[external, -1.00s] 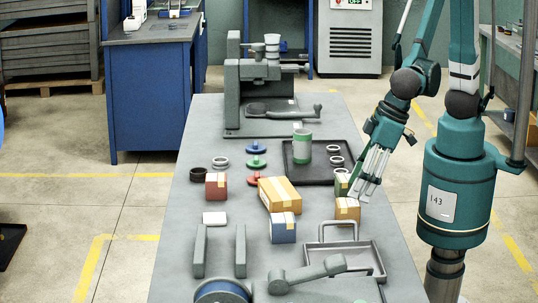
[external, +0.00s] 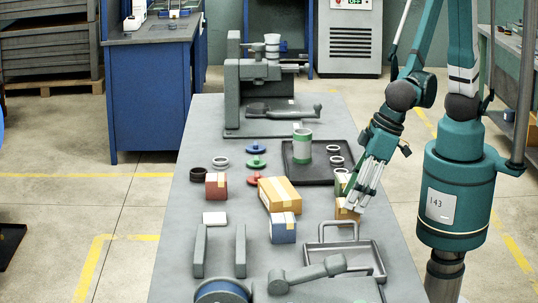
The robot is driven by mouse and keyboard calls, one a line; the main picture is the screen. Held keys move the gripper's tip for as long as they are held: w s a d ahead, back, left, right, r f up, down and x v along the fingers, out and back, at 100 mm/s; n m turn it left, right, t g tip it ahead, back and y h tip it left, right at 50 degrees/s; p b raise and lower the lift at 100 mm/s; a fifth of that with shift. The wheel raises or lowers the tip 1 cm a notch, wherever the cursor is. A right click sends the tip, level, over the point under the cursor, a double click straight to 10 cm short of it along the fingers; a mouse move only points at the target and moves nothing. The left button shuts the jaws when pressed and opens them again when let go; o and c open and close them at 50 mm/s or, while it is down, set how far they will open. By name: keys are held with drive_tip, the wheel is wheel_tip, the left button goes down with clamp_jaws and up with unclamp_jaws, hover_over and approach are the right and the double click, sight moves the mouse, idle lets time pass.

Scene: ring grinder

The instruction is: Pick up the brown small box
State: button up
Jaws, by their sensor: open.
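The brown small box (external: 343,213) stands on the right part of the table, near its right edge, with its upper part hidden behind my fingers. My gripper (external: 356,204) is open and points down over it. The fingertips are at the box's top or just in front of it; I cannot tell whether they touch. A larger brown-yellow box (external: 279,194) lies to the left, with a small blue box (external: 283,228) in front of it and a small red box (external: 216,186) further left.
A green box (external: 342,182) stands just behind my gripper. A dark tray (external: 300,175) with a green-white can and rings lies behind. A grey handled tray (external: 345,256) is in front. The grey table (external: 180,250) has clear room at left.

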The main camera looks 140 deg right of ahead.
sight(348, 212)
drive_tip(key=shift+b+x, duration=0.55)
drive_tip(key=shift+x, duration=1.6)
drive_tip(key=shift+s+a, duration=0.1)
drive_tip(key=shift+s, duration=0.1)
drive_tip(key=shift+c, duration=0.5)
drive_tip(key=c, duration=1)
